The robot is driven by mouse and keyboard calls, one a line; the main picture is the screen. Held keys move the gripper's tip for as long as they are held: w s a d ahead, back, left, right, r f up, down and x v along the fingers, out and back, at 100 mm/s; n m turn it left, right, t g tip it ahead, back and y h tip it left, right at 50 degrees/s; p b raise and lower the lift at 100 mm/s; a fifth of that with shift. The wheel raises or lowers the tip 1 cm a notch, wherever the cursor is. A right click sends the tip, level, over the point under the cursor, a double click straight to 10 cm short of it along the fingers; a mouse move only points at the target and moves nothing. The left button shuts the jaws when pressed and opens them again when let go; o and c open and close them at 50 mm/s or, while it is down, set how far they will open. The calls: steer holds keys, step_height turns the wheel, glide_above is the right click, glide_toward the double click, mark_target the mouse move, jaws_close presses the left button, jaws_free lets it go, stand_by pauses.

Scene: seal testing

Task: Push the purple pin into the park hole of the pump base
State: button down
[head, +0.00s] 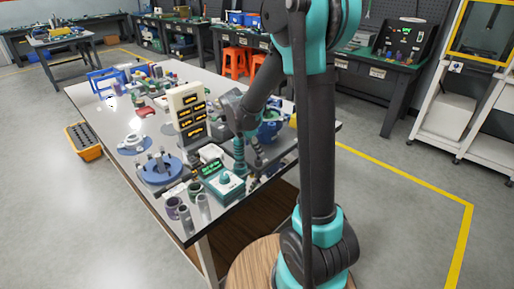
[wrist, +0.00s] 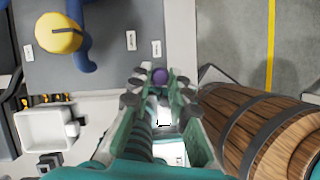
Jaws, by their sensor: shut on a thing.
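The purple pin (wrist: 160,75) shows as a round purple end between the fingertips of my gripper (wrist: 159,84) in the wrist view. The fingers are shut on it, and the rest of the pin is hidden. In the head view my gripper (head: 250,158) hangs over the near right part of the table, and the pin cannot be made out there. A round blue base (head: 160,172) with upright grey posts stands to the left of my gripper. I cannot tell for certain that it is the pump base, and no park hole can be made out.
A teal meter box (head: 224,184) and several grey cylinders (head: 185,217) stand near the front edge. A cream panel (head: 187,113) stands upright behind. A blue part with a yellow knob (wrist: 58,33) lies upper left in the wrist view. A wooden barrel-like shape (wrist: 262,132) is at right.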

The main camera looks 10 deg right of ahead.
steer(key=shift+f, duration=0.2)
stand_by(0.4)
steer(key=c, duration=1.3)
jaws_free()
steer(key=shift+c, duration=0.2)
steer(key=shift+r, duration=0.1)
steer(key=shift+r, duration=2.4)
steer(key=s+d+f+m+t+y, duration=0.1)
steer(key=s+d+f+m+y, duration=0.1)
steer(key=s+m, duration=0.9)
steer(key=s+d+f+m+t+y, duration=0.1)
steer(key=s+f+m, duration=0.3)
steer(key=s+m, duration=0.6)
steer(key=shift+s+d+f+m+t+y, duration=0.15)
steer(key=shift+s+d+m+t+y, duration=0.2)
steer(key=shift+d+m+y, duration=0.4)
